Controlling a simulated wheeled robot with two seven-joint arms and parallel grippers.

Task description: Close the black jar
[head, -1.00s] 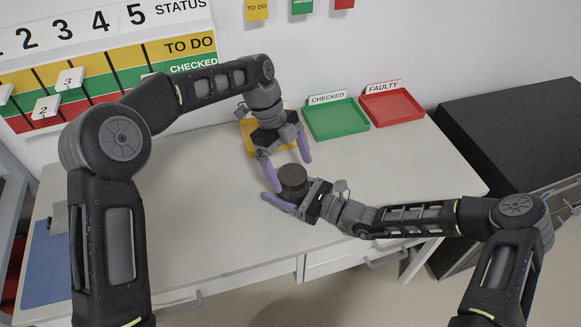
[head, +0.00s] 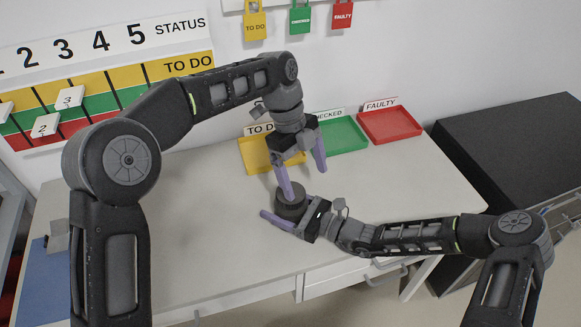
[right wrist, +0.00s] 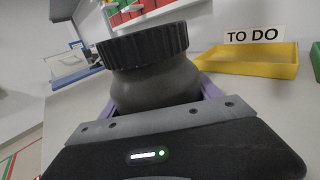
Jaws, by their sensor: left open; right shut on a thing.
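The black jar (head: 289,207) is upright near the middle of the white table in the head view. In the right wrist view its dark grey body (right wrist: 157,86) has a ridged black lid (right wrist: 143,46) on top; I cannot tell whether the lid is fully screwed down. My right gripper (head: 284,217) is shut around the jar body from the right, one purple finger showing at its near left side. My left gripper (head: 303,179) is open and points down at the jar. One finger overlaps the lid in the head view; the other is to the right of the jar.
A yellow TO DO tray (head: 249,157), a green CHECKED tray (head: 352,146) and a red FAULTY tray (head: 402,136) stand along the wall behind. A status board (head: 115,75) is at the back left. The table's left part is clear.

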